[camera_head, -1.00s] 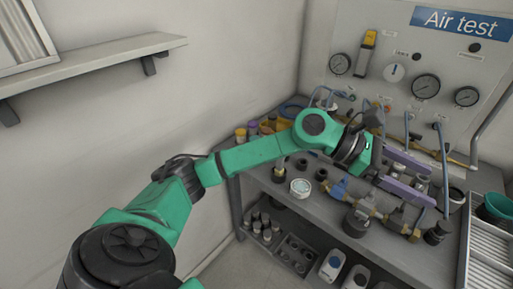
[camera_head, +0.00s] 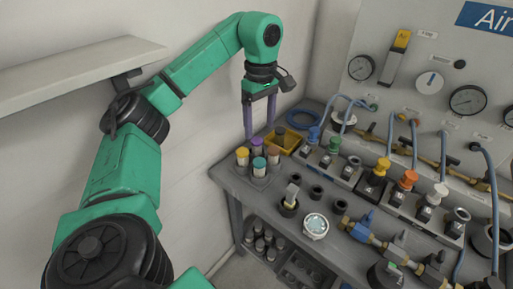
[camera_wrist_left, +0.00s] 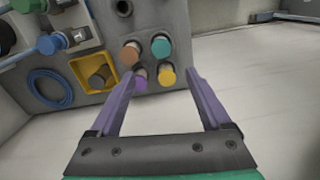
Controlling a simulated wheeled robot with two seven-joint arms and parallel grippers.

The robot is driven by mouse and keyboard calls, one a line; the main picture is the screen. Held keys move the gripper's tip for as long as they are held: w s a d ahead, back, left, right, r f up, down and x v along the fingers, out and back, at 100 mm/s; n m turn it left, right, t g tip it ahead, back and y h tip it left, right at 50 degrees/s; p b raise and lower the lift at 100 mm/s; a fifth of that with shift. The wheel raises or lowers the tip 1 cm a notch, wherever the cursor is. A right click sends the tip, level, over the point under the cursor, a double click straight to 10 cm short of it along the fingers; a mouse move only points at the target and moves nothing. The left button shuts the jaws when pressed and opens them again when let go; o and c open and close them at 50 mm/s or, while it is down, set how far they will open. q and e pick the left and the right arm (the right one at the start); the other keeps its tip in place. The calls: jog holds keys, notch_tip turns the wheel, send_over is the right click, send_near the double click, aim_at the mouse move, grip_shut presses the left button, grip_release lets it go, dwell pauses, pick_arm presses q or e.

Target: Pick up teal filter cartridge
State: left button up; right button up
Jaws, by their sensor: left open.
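The teal filter cartridge (camera_head: 259,164) stands upright at the left end of the grey bench, grouped with a yellow-topped (camera_head: 242,154), a purple-topped (camera_head: 257,143) and a brown-topped cartridge (camera_head: 273,153). In the left wrist view the teal cartridge (camera_wrist_left: 160,47) is at the upper right of the group. My left gripper (camera_head: 259,131) points down above the cartridges, its two purple fingers apart and nothing between them. In the left wrist view the fingertips (camera_wrist_left: 160,72) frame the purple and yellow tops, with teal beyond them. My right gripper is not in view.
A yellow tray (camera_head: 295,140) with a dark-topped part and a coiled blue hose (camera_head: 303,118) lie behind the cartridges. A row of coloured valves and hoses runs right. A white round gauge (camera_head: 315,226) sits nearer the front. A wall shelf (camera_head: 80,75) is at upper left.

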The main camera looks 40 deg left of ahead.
aim_at(261, 162)
pick_arm(q)
jog(key=f+b, duration=0.4)
jog(key=shift+s+d, duration=0.4)
jog(key=f, duration=0.2)
jog(key=shift+s+d+f, duration=0.15)
jog(key=shift+d+f, duration=0.15)
jog(key=shift+f, duration=0.1)
jog(key=f, duration=0.6)
jog(key=shift+w+a+f, duration=0.2)
jog(key=shift+w+f, duration=0.1)
jog(key=shift+f, duration=0.1)
jog(key=c, duration=1.3)
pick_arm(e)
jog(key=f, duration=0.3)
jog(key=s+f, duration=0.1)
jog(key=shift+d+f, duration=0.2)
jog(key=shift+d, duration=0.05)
